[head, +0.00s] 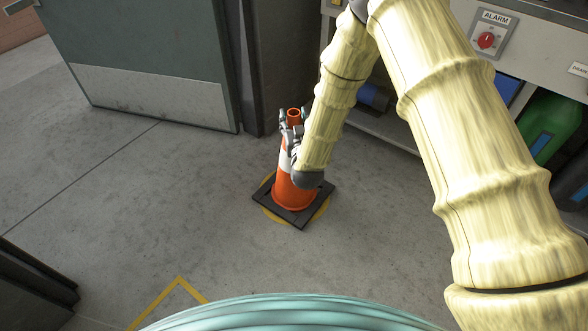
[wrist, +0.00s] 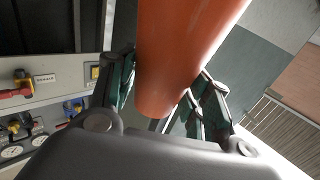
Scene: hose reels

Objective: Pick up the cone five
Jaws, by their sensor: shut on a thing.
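An orange traffic cone (head: 296,190) with a white band and a black square base stands upright on the grey floor, over a yellow floor marking. My gripper (head: 291,132) is at the upper part of the cone, just below its open top. In the wrist view, the cone's orange body (wrist: 185,50) runs between the two fingers (wrist: 165,100), which are shut on it from both sides. My wrist and forearm hide part of the cone's right side. I cannot make out a number on the cone.
A grey-green door (head: 145,60) stands at the upper left. A workbench with an alarm switch (head: 487,40) and a green container (head: 548,128) on its lower shelf is at the right. Yellow floor tape (head: 178,282) lies near the front. Floor left of the cone is clear.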

